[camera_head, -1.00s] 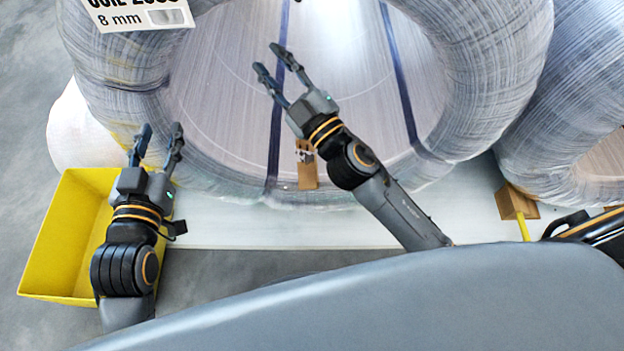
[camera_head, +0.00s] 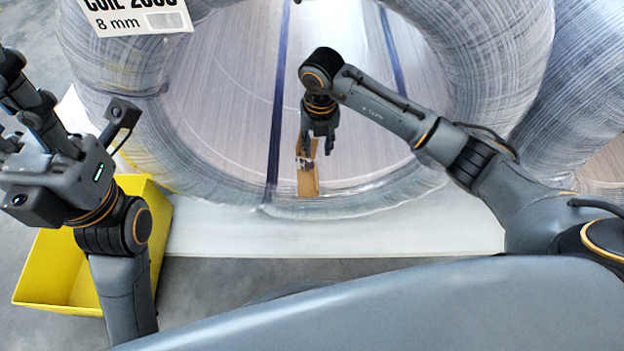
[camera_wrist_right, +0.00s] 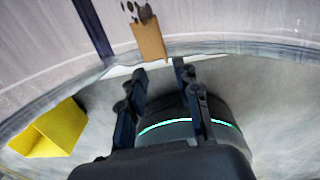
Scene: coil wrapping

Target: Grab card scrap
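The card scrap (camera_head: 308,181) is a small brown piece with a dark, ragged upper end. It stands by the lower inner edge of the large wrapped coil (camera_head: 480,60). My right gripper (camera_head: 320,148) points down just at the scrap's upper end in the head view. In the right wrist view its fingers (camera_wrist_right: 155,78) are apart with nothing between them, and the scrap (camera_wrist_right: 149,38) lies beyond the fingertips. My left gripper (camera_head: 10,100) is close to the camera at the left edge, fingers spread and partly cut off, with nothing seen in it.
A yellow bin (camera_head: 45,270) stands on the floor at the left, partly behind my left arm. It also shows in the right wrist view (camera_wrist_right: 62,128). A white platform (camera_head: 330,236) runs below the coil. Another wrapped coil (camera_head: 590,110) is at the right.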

